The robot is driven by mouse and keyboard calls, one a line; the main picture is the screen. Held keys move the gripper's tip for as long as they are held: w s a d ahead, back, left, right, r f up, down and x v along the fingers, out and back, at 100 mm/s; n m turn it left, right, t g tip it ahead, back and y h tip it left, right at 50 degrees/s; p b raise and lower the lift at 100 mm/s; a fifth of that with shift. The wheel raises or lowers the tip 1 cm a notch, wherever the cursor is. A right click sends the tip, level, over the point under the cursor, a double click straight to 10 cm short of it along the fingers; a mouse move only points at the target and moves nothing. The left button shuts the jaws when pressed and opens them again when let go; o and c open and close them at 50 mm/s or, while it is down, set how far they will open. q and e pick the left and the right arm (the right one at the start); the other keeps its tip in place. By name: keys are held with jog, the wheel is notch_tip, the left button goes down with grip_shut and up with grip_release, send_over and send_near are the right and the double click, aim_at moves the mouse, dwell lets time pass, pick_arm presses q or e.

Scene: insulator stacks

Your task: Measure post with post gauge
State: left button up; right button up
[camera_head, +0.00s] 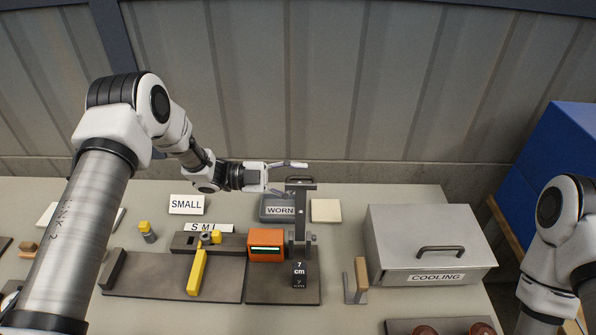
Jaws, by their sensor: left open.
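My left gripper (292,177) is open and reaches in from the left, with its fingers at the top of an upright dark metal frame (300,207). The frame stands beside an orange block (266,247) with a slot. A black "7 cm" tag (300,274) is at its foot. A dark fixture marked "S M L" (184,243) with a yellow lever (197,271) stands left of the orange block. A small grey piece with a yellow top (147,231) is further left. Which of these is the post gauge or post is unclear. My right gripper is out of view.
A grey "COOLING" box (425,245) with a lid handle stands on the right. A "WORN" tray (276,209), a pale square pad (325,210) and a "SMALL" sign (186,204) are at the back.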

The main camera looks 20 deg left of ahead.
pick_arm(q)
jog(key=shift+x, duration=1.1)
jog(key=shift+o, duration=0.9)
jog(key=shift+r, duration=0.15)
jog(key=shift+s+a, duration=0.1)
jog(key=shift+a, duration=0.35)
grip_shut()
jog(key=shift+a+r, duration=0.1)
jog(key=shift+a, duration=0.05)
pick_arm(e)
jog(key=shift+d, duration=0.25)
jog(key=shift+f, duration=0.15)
